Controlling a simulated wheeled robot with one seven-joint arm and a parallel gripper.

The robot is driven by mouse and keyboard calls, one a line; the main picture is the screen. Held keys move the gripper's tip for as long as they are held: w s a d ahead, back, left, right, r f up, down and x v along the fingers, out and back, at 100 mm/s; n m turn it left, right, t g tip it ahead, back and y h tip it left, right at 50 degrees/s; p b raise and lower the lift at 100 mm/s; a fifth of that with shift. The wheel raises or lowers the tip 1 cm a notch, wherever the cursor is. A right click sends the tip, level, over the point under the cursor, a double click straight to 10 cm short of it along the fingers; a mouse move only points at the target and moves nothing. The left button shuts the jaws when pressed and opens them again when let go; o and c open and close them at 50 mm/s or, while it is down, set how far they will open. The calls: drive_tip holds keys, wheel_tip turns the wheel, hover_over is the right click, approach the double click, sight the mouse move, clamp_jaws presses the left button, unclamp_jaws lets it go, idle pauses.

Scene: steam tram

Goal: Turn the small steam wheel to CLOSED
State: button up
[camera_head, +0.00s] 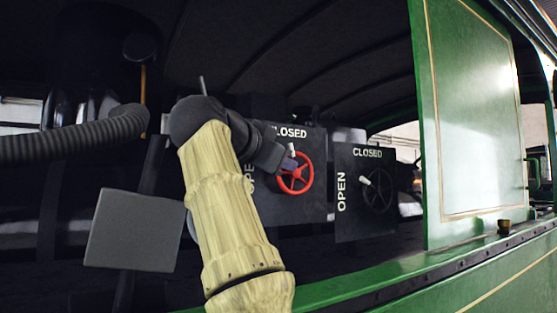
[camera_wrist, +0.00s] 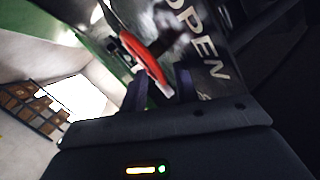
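A red spoked wheel (camera_head: 296,175) is on a dark panel marked CLOSED and OPEN. A white piece at its upper left is near the word CLOSED. A dark wheel (camera_head: 378,192) is on a smaller panel to the right, also marked CLOSED and OPEN; its white piece is at upper left, between the two words. I cannot tell which wheel is smaller. My gripper (camera_head: 284,161) is at the red wheel's upper left rim. In the wrist view, the red rim (camera_wrist: 145,62) runs between the gripper's (camera_wrist: 161,80) two separated fingers. Contact is unclear.
The larger panel (camera_head: 317,210) and smaller panel (camera_head: 352,222) stand side by side. A green cab wall (camera_head: 470,120) rises at right, above a green ledge (camera_head: 350,286). A thick ribbed hose (camera_head: 75,140) and a grey plate (camera_head: 135,231) are at left.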

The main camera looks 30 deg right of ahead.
drive_tip(key=v, duration=0.7)
drive_tip(key=shift+a, duration=0.25)
drive_tip(key=shift+s, duration=0.1)
